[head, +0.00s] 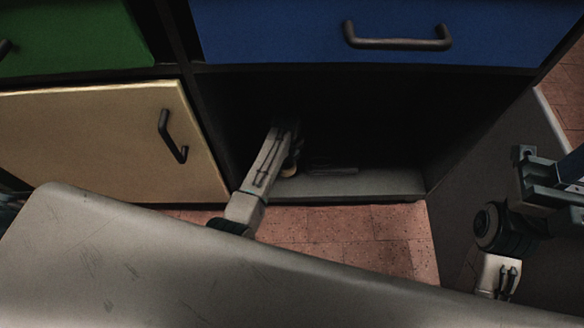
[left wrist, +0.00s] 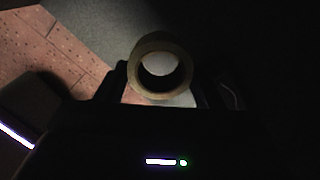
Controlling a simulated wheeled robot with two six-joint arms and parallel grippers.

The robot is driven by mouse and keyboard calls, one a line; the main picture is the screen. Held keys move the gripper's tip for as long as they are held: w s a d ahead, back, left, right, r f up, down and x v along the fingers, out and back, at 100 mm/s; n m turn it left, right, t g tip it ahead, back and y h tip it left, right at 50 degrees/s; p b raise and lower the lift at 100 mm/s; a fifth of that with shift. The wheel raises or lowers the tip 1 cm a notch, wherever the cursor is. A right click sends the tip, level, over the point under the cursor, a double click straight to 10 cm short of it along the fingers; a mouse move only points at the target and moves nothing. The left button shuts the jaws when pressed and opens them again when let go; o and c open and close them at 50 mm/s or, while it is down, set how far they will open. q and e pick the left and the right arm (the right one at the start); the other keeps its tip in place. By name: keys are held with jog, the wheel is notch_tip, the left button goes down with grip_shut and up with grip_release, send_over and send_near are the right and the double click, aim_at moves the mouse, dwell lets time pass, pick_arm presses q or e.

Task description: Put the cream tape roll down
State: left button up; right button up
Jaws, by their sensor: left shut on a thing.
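The cream tape roll (left wrist: 158,91) shows as a ring in the left wrist view, held between the dark fingers of my left gripper (left wrist: 157,86). In the head view my left arm reaches into the dark open compartment below the blue drawer. Only a small tan edge of the roll (head: 290,168) shows there, beside the end of the arm. It is over or close to the grey compartment floor (head: 380,184); I cannot tell whether it touches.
A thin flat object (head: 335,169) lies on the compartment floor right of my left gripper. The blue drawer (head: 300,30) is above. A cream door (head: 90,140) and a green drawer (head: 70,35) are left. A grey tabletop (head: 200,270) fills the foreground.

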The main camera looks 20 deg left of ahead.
pick_arm(q)
notch_tip(320, 180, down, 4)
jog(key=shift+f+b, duration=0.2)
jog(key=shift+b, duration=0.85)
jog(key=shift+f, duration=0.1)
jog(key=o, duration=1)
